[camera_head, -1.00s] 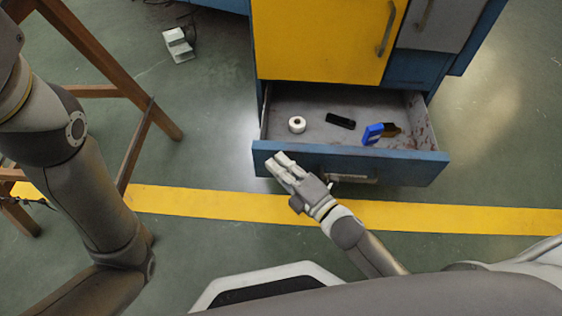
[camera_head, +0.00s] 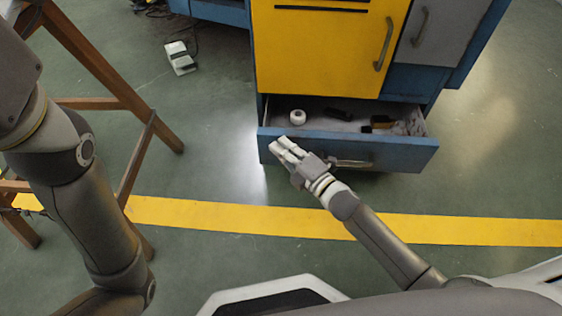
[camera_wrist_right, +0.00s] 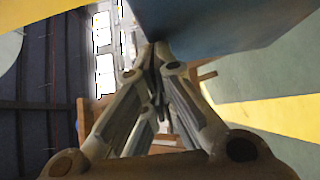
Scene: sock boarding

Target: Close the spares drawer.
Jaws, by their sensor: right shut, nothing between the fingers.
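The spares drawer (camera_head: 400,156) is a blue-fronted drawer at the bottom of the cabinet, in the head view. It stands partly open, with its grey inside showing. My right gripper (camera_head: 281,146) is shut and empty, its fingertips at the left part of the drawer front. In the right wrist view the closed fingertips (camera_wrist_right: 155,52) lie against or very near a blue surface (camera_wrist_right: 215,25), which looks like the drawer front; exact contact is unclear. The drawer handle (camera_head: 350,163) is right of the gripper. My left arm shows at the left, but its gripper is out of view.
In the drawer lie a white roll (camera_head: 297,117), a black item (camera_head: 340,114) and a dark and yellow item (camera_head: 381,122). Above is a yellow cabinet door (camera_head: 320,50). A wooden trestle (camera_head: 130,160) stands at the left. The floor before the drawer is clear.

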